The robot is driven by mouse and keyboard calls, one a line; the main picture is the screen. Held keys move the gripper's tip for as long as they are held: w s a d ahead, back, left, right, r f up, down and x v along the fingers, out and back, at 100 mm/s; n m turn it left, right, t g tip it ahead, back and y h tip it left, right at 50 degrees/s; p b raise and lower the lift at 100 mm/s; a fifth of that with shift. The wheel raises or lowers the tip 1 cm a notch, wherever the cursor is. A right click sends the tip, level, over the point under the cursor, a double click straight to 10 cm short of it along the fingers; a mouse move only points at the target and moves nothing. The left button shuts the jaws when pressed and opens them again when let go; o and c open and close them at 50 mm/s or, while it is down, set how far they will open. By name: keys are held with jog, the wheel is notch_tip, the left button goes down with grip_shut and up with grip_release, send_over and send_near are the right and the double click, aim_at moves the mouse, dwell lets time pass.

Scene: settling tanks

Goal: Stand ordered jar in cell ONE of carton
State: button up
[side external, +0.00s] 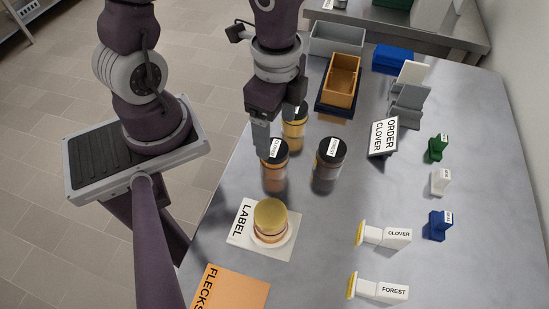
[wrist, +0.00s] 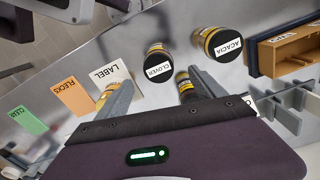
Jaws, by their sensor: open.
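The order sign (side external: 384,138) reads ORDER CLOVER. A black-lidded jar marked CLOVER (wrist: 158,68) stands upright in the wrist view; it appears to be the left black-lidded jar (side external: 274,168) in the side view. A jar marked ACACIA (wrist: 223,45) stands closer to the carton; it looks like the partly hidden amber jar (side external: 294,128). Another dark-lidded jar (side external: 328,160) stands to the right, its name not readable. My gripper (side external: 262,140) is open and empty, above and beside the left jar.
A gold-lidded jar (side external: 270,217) sits on the LABEL sheet (side external: 240,235), with the orange FLECKS sheet (side external: 236,290) in front. A grey bin (side external: 337,38) and blue box (side external: 393,58) stand at the back.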

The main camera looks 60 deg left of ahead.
aim_at(276, 149)
notch_tip(276, 149, down, 6)
jog(key=shift+s+d+f, duration=0.1)
jog(key=shift+f, duration=0.1)
grip_shut()
dwell(0.4)
